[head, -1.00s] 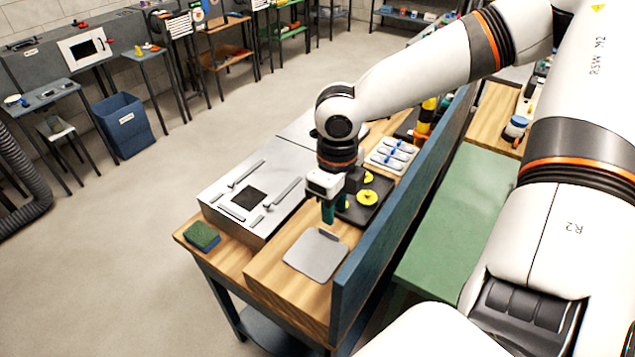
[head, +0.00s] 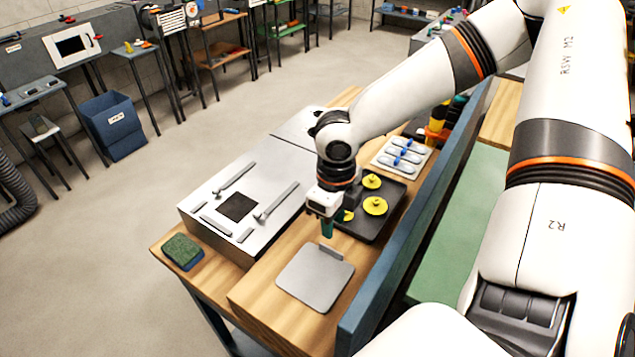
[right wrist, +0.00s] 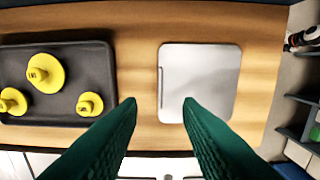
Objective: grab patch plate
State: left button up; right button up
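The patch plate is a flat grey plate (head: 312,280) with rounded corners, lying on the wooden bench top. A raised tab (head: 334,252) stands along its far edge. In the right wrist view the plate (right wrist: 205,80) shows whole, with the tab (right wrist: 161,88) as a thin ridge on its left edge. My right gripper (head: 327,231) points down just above and behind the tab. In the right wrist view its green fingers (right wrist: 160,104) are apart with nothing between them, the tab line falling between the tips. My left gripper is not in view.
A dark tray (head: 381,225) with yellow discs (head: 375,206) lies behind the plate. A metal duct box (head: 206,232) stands to the left, with a green-and-blue sponge (head: 183,250) near the bench corner. A blue upright panel (head: 400,277) runs along the right side.

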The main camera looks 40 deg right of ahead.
aim_at(334, 250)
notch_tip(334, 250, down, 3)
jog(key=shift+a+r, duration=0.1)
jog(key=f, duration=0.4)
jog(key=shift+s+f, duration=0.2)
jog(key=shift+s, duration=0.2)
jog(key=shift+w+f, duration=0.1)
jog(key=shift+f, duration=0.35)
grip_shut()
